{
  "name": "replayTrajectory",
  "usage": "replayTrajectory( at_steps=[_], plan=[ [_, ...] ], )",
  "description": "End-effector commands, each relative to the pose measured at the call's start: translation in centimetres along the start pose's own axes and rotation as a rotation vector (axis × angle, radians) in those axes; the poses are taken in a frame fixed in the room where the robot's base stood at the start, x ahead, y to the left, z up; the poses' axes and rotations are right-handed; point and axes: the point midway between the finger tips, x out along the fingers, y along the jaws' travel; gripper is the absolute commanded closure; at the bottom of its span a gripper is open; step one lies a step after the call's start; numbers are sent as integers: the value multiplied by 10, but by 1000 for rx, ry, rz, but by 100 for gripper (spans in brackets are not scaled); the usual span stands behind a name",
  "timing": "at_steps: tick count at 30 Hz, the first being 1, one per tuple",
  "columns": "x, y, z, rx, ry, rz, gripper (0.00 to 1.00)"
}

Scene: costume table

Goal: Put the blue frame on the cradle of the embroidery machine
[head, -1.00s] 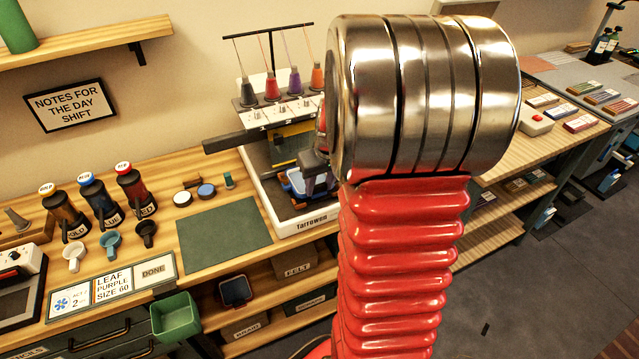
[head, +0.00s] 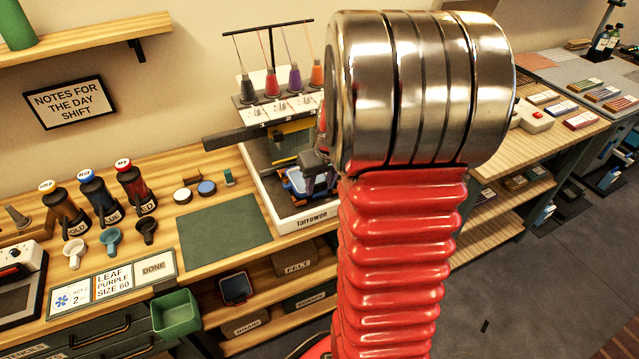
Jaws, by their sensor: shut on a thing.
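The embroidery machine (head: 318,221) stands on the wooden bench, white with a dark arm and a row of thread cones on top. The blue frame (head: 295,182) is low at the front of the machine, over its dark bed. My gripper (head: 312,186) is shut on the frame from its right side. My metal wrist and red arm cover the right part of the machine and part of the gripper. The cradle is hard to make out behind the frame and fingers, so I cannot tell if the frame touches it.
A green mat (head: 224,231) lies clear left of the machine. Gold, blue and red bottles (head: 100,200) and small cups stand further left. A green bin (head: 176,314) hangs at the bench front. A second bench (head: 480,150) is at right.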

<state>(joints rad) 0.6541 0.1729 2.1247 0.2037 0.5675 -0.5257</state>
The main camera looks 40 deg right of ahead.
Motion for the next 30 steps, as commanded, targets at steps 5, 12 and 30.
replayTrajectory(
  at_steps=[5,12,30],
  plan=[
    [2,0,0,0,0,0,84],
    [4,0,1,0,0,0,84],
    [7,0,2,0,0,0,54]
  ],
)
